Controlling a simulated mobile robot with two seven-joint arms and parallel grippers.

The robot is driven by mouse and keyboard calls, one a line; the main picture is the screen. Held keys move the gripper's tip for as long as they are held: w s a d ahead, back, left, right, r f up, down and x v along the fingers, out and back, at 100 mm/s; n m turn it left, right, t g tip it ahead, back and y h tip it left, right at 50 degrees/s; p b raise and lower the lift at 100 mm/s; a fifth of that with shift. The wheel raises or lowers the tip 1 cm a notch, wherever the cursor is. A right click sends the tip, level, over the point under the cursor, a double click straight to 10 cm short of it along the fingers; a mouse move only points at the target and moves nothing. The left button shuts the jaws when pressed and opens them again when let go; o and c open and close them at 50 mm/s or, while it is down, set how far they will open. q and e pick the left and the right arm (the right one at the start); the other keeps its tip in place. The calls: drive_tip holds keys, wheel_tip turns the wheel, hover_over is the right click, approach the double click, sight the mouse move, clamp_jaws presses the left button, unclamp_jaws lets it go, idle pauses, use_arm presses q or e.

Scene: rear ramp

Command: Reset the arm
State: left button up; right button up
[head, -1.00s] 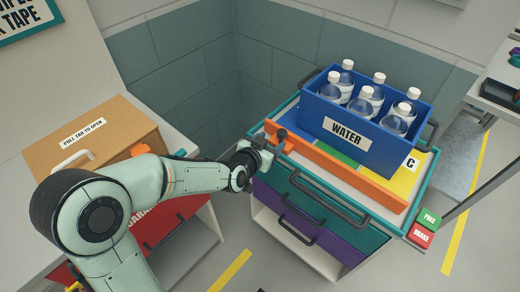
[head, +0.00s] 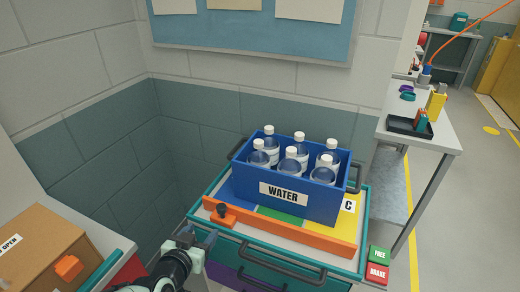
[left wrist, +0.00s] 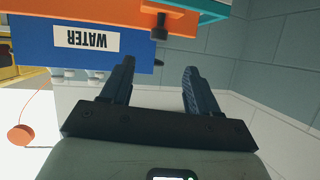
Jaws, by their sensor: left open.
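My left gripper (head: 192,240) is at the bottom of the head view, below and left of the cart's front left corner. In the left wrist view its two dark fingers (left wrist: 160,78) stand apart with nothing between them. An orange bar (head: 290,236) lies along the front of the cart top, with a black knob (head: 222,210) at its left end. The knob also shows in the left wrist view (left wrist: 159,30), beyond the fingers and apart from them. My right gripper is in neither view.
A blue WATER crate (head: 322,206) with several bottles stands on the cart (head: 364,222) behind the bar. Green FREE and red BRAKE blocks (head: 378,263) are at its right. A cardboard box (head: 38,245) is at lower left. A bench (head: 440,137) stands at right, with floor beyond.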

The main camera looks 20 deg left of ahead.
use_arm(q)
drive_tip(key=s+d+f+n+g+h+p, duration=0.1)
drive_tip(key=s+d+f+g+p, duration=0.2)
drive_tip(key=f, duration=0.8)
drive_tip(key=s+d+f+g+h+p, duration=0.2)
drive_tip(key=d+f+g, duration=0.25)
drive_tip(key=f, duration=0.75)
drive_tip(key=s+d+f+n+g+h+p, duration=0.1)
drive_tip(key=s+d+f+g+p, duration=0.1)
drive_tip(key=s, duration=0.7)
drive_tip(key=s+d+f+n+g+h+p, duration=0.1)
drive_tip(key=s+d+f+g, duration=0.4)
drive_tip(key=s+d+f, duration=0.2)
wheel_tip(320, 180, down, 2)
drive_tip(key=shift+s+f+p, duration=0.1)
drive_tip(key=shift+s+p, duration=0.3)
drive_tip(key=shift+s, duration=0.75)
drive_tip(key=c, duration=0.3)
drive_tip(key=shift+a, duration=0.1)
drive_tip(key=shift+n, duration=0.3)
